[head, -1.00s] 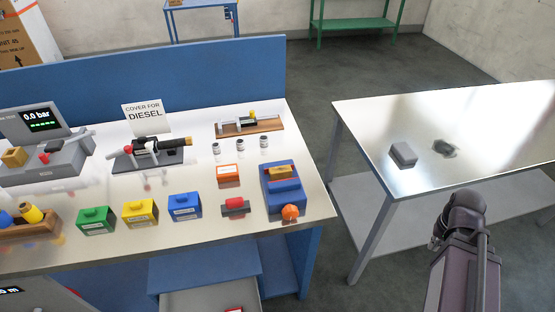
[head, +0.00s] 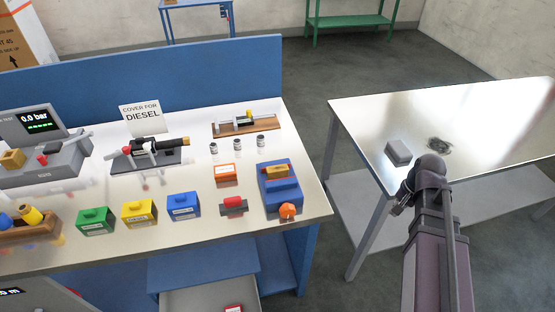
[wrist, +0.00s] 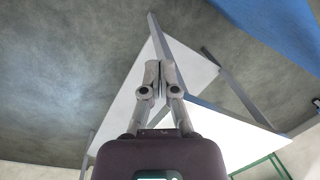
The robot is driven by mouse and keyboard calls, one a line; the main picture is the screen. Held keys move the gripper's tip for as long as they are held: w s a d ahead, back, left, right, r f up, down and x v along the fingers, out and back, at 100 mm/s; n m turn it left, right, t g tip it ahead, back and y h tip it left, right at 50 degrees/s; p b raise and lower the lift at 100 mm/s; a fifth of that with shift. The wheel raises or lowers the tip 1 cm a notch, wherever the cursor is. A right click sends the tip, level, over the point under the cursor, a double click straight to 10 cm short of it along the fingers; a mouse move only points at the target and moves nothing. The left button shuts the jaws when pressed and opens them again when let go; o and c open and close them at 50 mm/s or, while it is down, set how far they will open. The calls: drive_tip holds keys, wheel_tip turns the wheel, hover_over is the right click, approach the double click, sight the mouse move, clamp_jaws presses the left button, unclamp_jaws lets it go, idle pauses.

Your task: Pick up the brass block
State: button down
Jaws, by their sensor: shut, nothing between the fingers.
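Two brass-coloured blocks show in the head view. One block (head: 12,159) sits on the grey pressure tester (head: 50,172) at the far left. The other block (head: 277,172) lies on top of a blue fixture (head: 284,198) at the bench's right end. I cannot tell which one is the brass block. My gripper (head: 400,206) is in front of the right table's near-left edge, well right of both blocks and touching neither. In the wrist view its fingers (wrist: 160,68) are together and empty, with table and floor beyond. Neither block shows there.
A grey block (head: 398,152) and a dark flat piece (head: 440,145) lie on the right table (head: 490,120). A floor gap separates it from the bench. Green, yellow and blue boxes (head: 140,212) line the bench front. A blue panel (head: 150,82) stands behind.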

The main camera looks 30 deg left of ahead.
sight(273, 169)
drive_tip(key=w+a+r+m+g+y+p, duration=0.1)
drive_tip(key=a+r+m, duration=0.1)
drive_tip(key=a, duration=0.7)
drive_tip(key=w+a+r+m+g+y+p, duration=0.1)
drive_tip(key=w+a+r+m, duration=0.1)
drive_tip(key=a, duration=0.8)
drive_tip(key=w+a+r+m+g+y+p, duration=0.1)
drive_tip(key=a+r+m, duration=0.1)
drive_tip(key=a, duration=0.7)
drive_tip(key=shift+w+a+r+m+g+y, duration=0.3)
drive_tip(key=shift+a+m+g+y, duration=0.1)
drive_tip(key=shift+m, duration=0.2)
drive_tip(key=shift+s+a, duration=0.1)
drive_tip(key=s+a, duration=0.2)
drive_tip(key=a, duration=0.1)
drive_tip(key=s+a, duration=0.3)
drive_tip(key=s+a+f, duration=0.1)
drive_tip(key=s+a, duration=0.1)
drive_tip(key=a, duration=0.1)
drive_tip(key=shift+s+b, duration=0.3)
drive_tip(key=shift+b, duration=0.1)
drive_tip(key=shift+f+b, duration=0.25)
drive_tip(key=shift+b, duration=0.05)
drive_tip(key=shift+d, duration=0.15)
drive_tip(key=shift+s, duration=0.1)
drive_tip(key=shift+d, duration=0.1)
